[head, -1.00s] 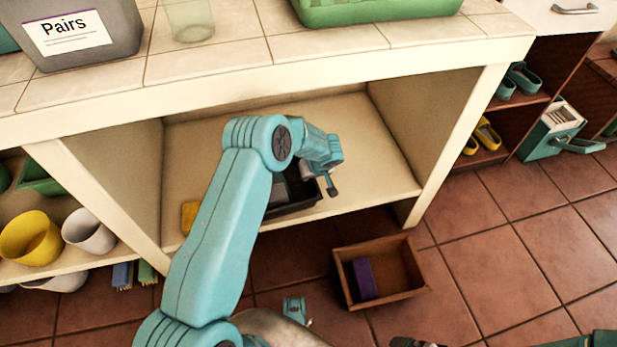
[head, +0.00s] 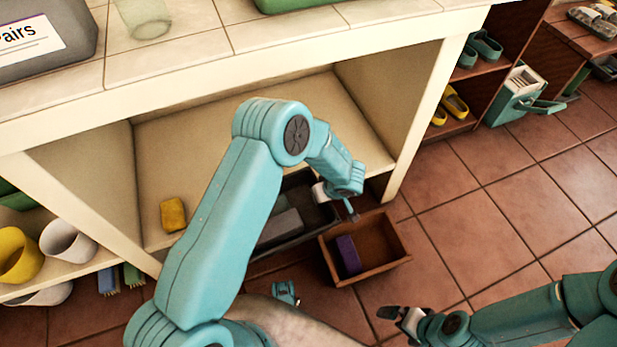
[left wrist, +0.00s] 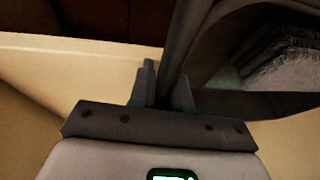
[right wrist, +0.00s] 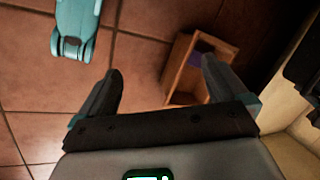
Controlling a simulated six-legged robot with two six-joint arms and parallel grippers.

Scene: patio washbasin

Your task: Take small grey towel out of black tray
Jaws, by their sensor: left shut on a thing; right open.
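The black tray (head: 298,238) shows at the front edge of the open shelf, partly hidden behind my left arm. The small grey towel (head: 285,222) lies inside it. The left wrist view shows light grey fringed cloth (left wrist: 285,62) in the tray. My left gripper (head: 350,208) is shut on the tray's rim, with the dark wall (left wrist: 180,45) between its fingers. My right gripper (head: 388,312) is open and empty over the floor, apart from the tray. Its spread fingers show in the right wrist view (right wrist: 162,68).
A brown wooden box (head: 385,265) with a purple block (head: 347,255) stands on the tiled floor close to the tray. A yellow sponge (head: 173,214) lies on the shelf (head: 190,150). Pots (head: 68,240) are at the left.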

